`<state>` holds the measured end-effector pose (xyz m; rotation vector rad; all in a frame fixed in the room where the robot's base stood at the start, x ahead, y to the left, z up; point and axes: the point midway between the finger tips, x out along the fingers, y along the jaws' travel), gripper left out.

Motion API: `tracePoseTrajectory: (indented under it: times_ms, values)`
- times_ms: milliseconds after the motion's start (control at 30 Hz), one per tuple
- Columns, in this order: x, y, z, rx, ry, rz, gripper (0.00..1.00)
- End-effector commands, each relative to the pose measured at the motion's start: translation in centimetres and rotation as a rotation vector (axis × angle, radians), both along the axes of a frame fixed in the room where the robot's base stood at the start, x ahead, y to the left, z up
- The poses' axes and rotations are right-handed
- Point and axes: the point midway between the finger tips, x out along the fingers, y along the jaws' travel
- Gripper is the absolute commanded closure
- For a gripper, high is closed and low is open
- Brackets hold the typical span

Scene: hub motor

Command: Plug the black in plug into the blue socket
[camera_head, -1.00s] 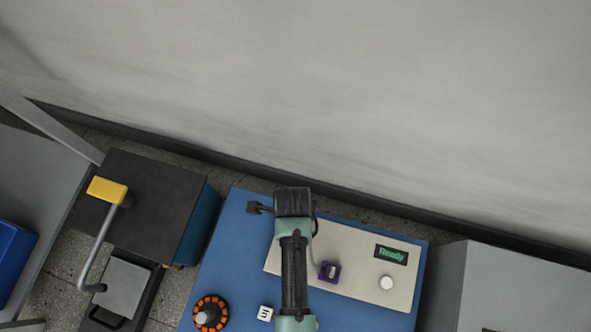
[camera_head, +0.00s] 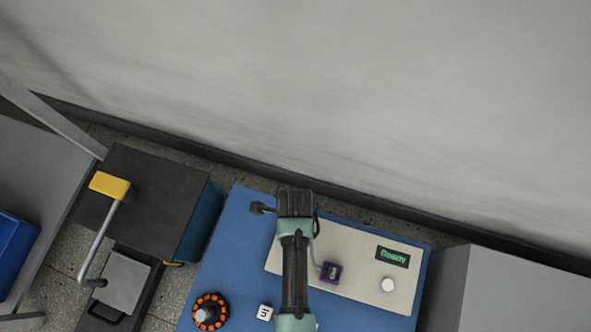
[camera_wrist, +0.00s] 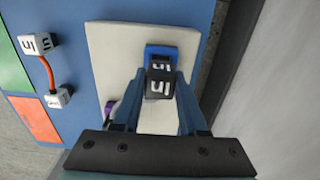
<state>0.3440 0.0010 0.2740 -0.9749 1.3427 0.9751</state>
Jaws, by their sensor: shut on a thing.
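In the wrist view the black plug (camera_wrist: 158,88), with white "in" lettering upside down, is between the fingers of my gripper (camera_wrist: 160,78), which is shut on it. The blue socket (camera_wrist: 162,49) is directly beyond the plug on the pale panel, and the plug overlaps its near part. I cannot tell how deep the plug sits in it, if at all. In the head view my arm hides the plug, the socket and the fingertips.
The pale panel (camera_head: 355,283) lies on a blue table (camera_head: 228,250), with a purple-framed part (camera_head: 331,272), a round white button (camera_head: 387,285) and a green-lit display (camera_head: 396,257). An orange-and-black dial (camera_head: 210,312) and a white "in" cube (camera_head: 266,312) are to the left. A wall stands behind.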

Motion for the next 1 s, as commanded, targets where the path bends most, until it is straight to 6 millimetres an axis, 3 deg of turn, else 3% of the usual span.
tracePoseTrajectory:
  times_ms: [1000]
  values:
    - [0.1,0.0,-1.3,0.0,-0.001,0.0,1.0]
